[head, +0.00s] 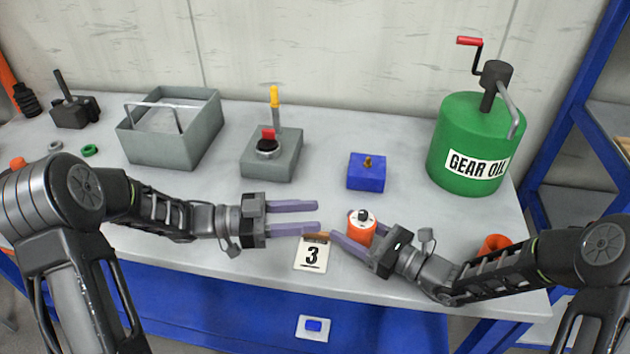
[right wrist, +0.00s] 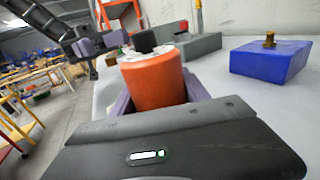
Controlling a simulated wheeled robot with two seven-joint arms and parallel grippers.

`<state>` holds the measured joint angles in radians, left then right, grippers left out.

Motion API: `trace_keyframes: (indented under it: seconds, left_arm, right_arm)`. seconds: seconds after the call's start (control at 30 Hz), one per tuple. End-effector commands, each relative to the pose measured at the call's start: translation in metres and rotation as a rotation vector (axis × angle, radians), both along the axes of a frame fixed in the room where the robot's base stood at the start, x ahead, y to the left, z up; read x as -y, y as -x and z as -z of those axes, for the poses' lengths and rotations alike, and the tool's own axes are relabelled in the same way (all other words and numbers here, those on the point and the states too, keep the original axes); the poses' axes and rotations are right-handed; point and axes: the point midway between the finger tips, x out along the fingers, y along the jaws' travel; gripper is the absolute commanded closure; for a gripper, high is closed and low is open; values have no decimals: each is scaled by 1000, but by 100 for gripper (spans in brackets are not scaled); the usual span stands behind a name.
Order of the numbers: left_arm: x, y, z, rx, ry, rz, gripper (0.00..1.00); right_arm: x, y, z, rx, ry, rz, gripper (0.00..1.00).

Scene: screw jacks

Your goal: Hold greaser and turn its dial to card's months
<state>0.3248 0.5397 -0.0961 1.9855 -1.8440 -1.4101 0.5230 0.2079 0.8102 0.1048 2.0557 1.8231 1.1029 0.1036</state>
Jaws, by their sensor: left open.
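The greaser (head: 361,236) is an orange cylinder with a white dial top and a black knob; it stands upright near the table's front edge. My right gripper (head: 348,238) has its fingers on both sides of the greaser, which also fills the middle of the right wrist view (right wrist: 155,82). The fingers appear to touch it. The dial marks are too small to read. The card (head: 312,255) shows a black 3 and lies at the front edge, left of the greaser. My left gripper (head: 318,215) is open and empty, its fingers pointing right toward the greaser, just behind the card.
Behind stand a blue block (head: 366,172) with a brass stud, a grey box (head: 285,167) with a red button and yellow-tipped lever, a grey bin (head: 205,140) and a green gear oil can (head: 460,125). Another orange object (head: 495,243) is partly behind my right arm.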

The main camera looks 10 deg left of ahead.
Motion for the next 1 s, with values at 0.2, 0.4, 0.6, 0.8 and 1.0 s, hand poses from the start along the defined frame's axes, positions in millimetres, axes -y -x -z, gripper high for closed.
trace_keyframes:
  seconds: [0.2, 0.4, 0.6, 0.8, 1.0]
  left_arm:
    - [0, 0, 0, 0, 0, 0, 59]
    - [0, 0, 0, 0, 0, 0, 59]
    - [0, 0, 0, 0, 0, 0, 59]
    - [0, 0, 0, 0, 0, 0, 59]
    - [0, 0, 0, 0, 0, 0, 59]
  right_arm:
    - [0, 0, 0, 0, 0, 0, 28]
    - [0, 0, 0, 0, 0, 0, 21]
    - [2, 1, 0, 0, 0, 0, 21]
    - [19, 9, 0, 0, 1, 3, 21]
    - [54, 26, 0, 0, 1, 5, 21]
